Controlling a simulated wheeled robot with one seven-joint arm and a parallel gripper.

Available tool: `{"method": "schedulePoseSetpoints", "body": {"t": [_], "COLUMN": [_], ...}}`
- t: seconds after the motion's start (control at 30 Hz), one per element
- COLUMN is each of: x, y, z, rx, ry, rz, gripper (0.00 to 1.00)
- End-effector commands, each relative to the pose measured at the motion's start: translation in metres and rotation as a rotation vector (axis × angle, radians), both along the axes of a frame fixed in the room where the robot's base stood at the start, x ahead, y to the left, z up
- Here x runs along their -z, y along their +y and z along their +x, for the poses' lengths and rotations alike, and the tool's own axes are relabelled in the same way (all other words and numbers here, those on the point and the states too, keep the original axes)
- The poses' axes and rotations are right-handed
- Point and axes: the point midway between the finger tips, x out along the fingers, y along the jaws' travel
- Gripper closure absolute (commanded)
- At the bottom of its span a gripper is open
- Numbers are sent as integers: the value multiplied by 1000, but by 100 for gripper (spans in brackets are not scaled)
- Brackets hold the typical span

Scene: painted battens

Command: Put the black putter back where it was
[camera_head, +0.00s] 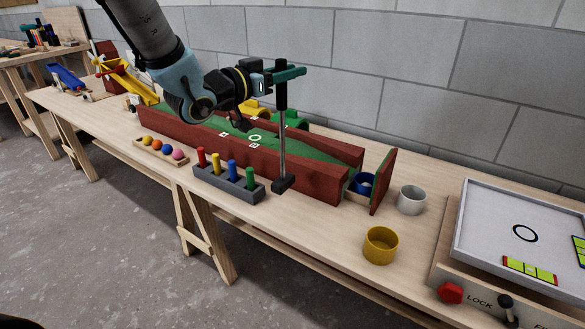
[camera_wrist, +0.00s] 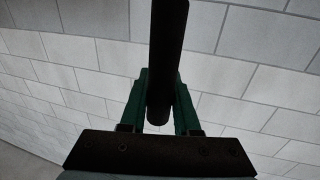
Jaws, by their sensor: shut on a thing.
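The black putter (camera_head: 282,98) hangs upright from my gripper (camera_head: 289,74), with its dark grip at the top, a thin grey shaft and a black head at the bottom. My green gripper fingers are shut on the grip, near its top end. The wrist view also shows the dark grip of the putter (camera_wrist: 166,50) between the two fingers of my gripper (camera_wrist: 160,80). The putter's head appears in front of the red-walled green putting lane (camera_head: 300,176), close to the table; I cannot tell whether it touches.
A grey rack (camera_head: 228,181) with red, yellow, blue and green pegs stands left of the putter's head. A tray of coloured balls (camera_head: 160,152) lies farther left. A yellow cup (camera_head: 380,245), a white cup (camera_head: 411,200) and a game board (camera_head: 500,225) are to the right.

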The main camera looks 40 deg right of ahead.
Motion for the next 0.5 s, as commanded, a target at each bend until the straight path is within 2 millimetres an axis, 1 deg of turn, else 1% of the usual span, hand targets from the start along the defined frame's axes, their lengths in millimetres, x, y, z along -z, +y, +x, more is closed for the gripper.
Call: {"method": "schedulePoseSetpoints", "body": {"t": [0.03, 0.13, 0.2, 0.37, 0.5], "x": [11, 29, 38, 51, 71], "y": [0, 0, 0, 0, 0], "z": [0, 0, 0, 0, 0], "rx": [0, 1, 0, 0, 0], "ry": [5, 5, 4, 2, 3], "rz": [5, 4, 3, 2, 3], "gripper": [100, 100, 100, 100, 100]}}
